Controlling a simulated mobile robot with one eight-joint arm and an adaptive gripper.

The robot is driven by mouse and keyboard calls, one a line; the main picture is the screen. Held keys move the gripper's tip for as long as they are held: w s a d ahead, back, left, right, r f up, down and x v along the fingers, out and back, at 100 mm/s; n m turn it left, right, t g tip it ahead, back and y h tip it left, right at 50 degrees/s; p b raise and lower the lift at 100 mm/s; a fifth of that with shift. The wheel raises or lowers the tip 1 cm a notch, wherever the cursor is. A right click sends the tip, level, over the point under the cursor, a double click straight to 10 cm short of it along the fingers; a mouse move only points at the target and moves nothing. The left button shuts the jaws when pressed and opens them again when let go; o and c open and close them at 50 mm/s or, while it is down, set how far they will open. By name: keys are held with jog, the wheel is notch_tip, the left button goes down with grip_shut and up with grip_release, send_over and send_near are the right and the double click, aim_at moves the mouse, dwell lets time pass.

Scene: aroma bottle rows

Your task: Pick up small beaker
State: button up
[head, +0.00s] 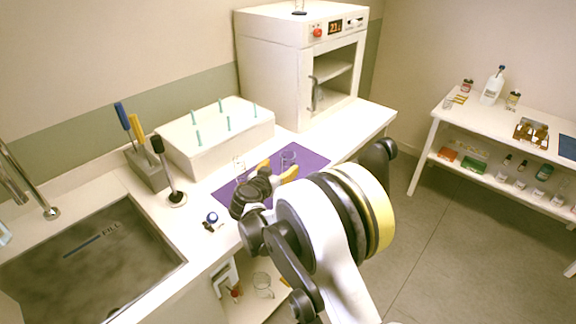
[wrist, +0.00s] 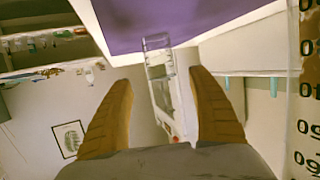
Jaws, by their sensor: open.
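My gripper (head: 277,170) is over the purple mat (head: 228,193) on the counter, its two yellow fingers apart. In the wrist view the open gripper (wrist: 162,88) shows a clear glass beaker (wrist: 158,72) in the gap between the fingers, with space on both sides. In the head view a clear beaker (head: 288,157) stands on the mat just beyond the fingertips. Another clear glass vessel (head: 239,165) stands to the left of the gripper. I cannot tell whether the fingers reach around the beaker.
Graduated markings (wrist: 306,100) fill the wrist view's right edge, close by. A white pegged block (head: 215,135) and an oven (head: 300,65) stand behind the mat. A sink (head: 90,260) lies left. A stocked side table (head: 490,115) stands right.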

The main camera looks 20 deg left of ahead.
aim_at(285, 161)
jog(key=b+x, duration=0.2)
jog(key=x, duration=0.6)
jog(key=c, duration=1.3)
